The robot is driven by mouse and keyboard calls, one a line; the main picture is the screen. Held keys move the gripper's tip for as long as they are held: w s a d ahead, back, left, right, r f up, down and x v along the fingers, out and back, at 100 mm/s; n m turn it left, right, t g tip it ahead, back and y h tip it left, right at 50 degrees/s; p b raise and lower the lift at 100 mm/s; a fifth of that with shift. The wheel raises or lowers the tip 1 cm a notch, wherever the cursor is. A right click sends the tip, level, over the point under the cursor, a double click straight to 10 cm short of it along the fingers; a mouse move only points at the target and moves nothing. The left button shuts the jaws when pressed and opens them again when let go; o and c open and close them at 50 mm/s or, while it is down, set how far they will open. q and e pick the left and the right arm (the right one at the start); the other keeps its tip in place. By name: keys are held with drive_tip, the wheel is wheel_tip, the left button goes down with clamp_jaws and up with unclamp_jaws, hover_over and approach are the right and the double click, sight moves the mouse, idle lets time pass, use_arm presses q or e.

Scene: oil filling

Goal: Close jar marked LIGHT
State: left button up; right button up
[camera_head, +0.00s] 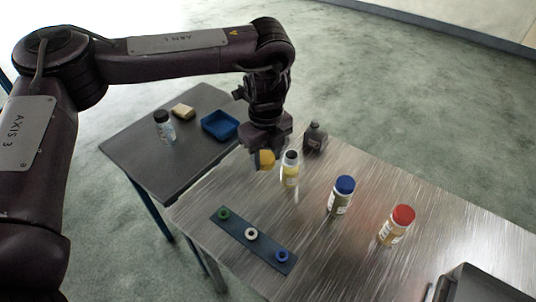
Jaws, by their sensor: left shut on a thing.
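My left gripper (265,148) is shut on a yellow lid (266,160), held above the metal table (310,235). Just right of it stands an upright jar (290,172) with a yellow label and a dark round top that looks like an open mouth. The lid is beside this jar, not on it. A jar with a blue lid (341,197) and a jar with a red lid (396,226) stand further right. The label words are too small to read, so I cannot tell which says LIGHT. My right gripper is not in view.
A dark bottle (315,138) stands behind the yellow-label jar. A strip with green, white and blue rings (238,236) lies in front. The grey side table (150,163) holds a black-capped bottle (163,128), blue tray (219,137) and beige block (183,111). A dark box (480,285) is front right.

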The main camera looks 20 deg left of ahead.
use_arm(q)
drive_tip(key=n, duration=0.2)
drive_tip(key=a+n, duration=0.1)
drive_tip(key=n, duration=0.1)
drive_tip(key=s+n, duration=0.1)
drive_tip(key=n, duration=0.1)
drive_tip(key=shift+s+a+r+n, duration=0.1)
drive_tip(key=shift+a+n, duration=0.05)
drive_tip(key=shift+n, duration=0.25)
drive_tip(key=s+a+n, duration=0.1)
drive_tip(key=n, duration=0.5)
drive_tip(key=s+a+n, duration=0.1)
drive_tip(key=n, duration=0.5)
drive_tip(key=s+a+n, duration=0.1)
drive_tip(key=n, duration=0.5)
drive_tip(key=shift+s+r, duration=0.1)
drive_tip(key=shift+s, duration=0.2)
